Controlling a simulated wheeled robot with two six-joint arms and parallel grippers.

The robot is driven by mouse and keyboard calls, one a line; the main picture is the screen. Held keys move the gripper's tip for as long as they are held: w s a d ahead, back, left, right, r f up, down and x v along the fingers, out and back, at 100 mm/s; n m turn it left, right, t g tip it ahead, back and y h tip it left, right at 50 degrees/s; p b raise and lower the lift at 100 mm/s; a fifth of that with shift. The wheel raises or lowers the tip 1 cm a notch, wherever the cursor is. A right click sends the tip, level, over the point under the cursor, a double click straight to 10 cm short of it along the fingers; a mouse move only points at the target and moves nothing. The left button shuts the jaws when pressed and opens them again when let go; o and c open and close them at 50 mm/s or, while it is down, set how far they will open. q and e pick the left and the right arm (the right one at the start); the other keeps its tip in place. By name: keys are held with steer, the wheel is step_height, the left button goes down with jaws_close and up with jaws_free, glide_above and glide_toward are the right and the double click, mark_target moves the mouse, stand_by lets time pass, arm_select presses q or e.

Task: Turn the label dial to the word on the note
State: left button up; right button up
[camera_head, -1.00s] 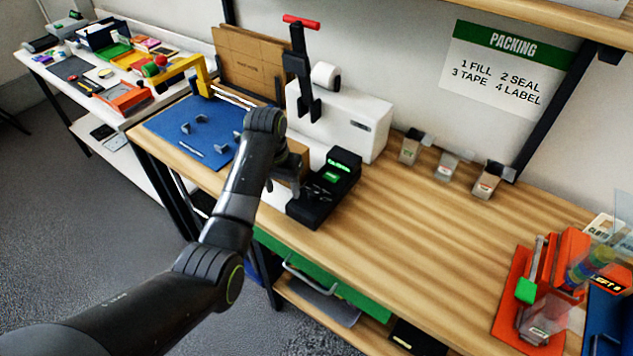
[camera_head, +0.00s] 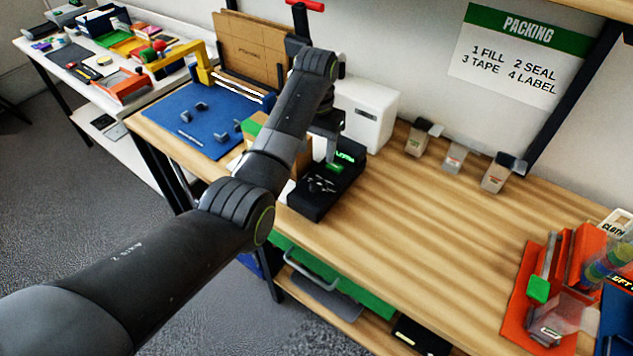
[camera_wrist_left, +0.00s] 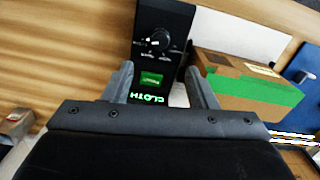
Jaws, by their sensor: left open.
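The black label device (camera_head: 305,205) stands on the wooden bench. Its dial (camera_head: 322,184) is partly visible beside my left gripper (camera_head: 333,150). In the left wrist view the dial (camera_wrist_left: 153,41) is a dark knob with a pale marker, ringed by small words too blurred to read. A green button (camera_wrist_left: 151,78) and a lit display (camera_wrist_left: 150,97) reading CLOTH, upside down, are below it. My left gripper (camera_wrist_left: 160,74) is open and empty above the device, its fingers either side of the button area. A white card (camera_head: 616,222) at the far right reads CLOTH. My right gripper is out of view.
A white machine (camera_head: 370,113) stands behind the device. A cardboard box with green tape (camera_wrist_left: 245,85) is close beside it. A blue mat (camera_head: 190,120) lies to the left. Small bins (camera_head: 455,158) line the back.

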mark_target(316, 182)
arm_select(q)
step_height(316, 182, down, 11)
steer(key=shift+r+p, duration=0.15)
steer(key=shift+p, duration=0.25)
steer(key=shift+c, duration=0.4)
steer(key=c, duration=0.9)
steer(key=shift+r+n, duration=0.1)
steer(key=shift+n, duration=0.2)
steer(key=shift+n+p, duration=0.55)
steer(key=shift+n, duration=0.05)
steer(key=shift+n+p, duration=0.5)
steer(key=shift+n, duration=0.7)
steer(key=n+p, duration=0.1)
steer(key=n, duration=0.4)
steer(key=shift+n, duration=0.4)
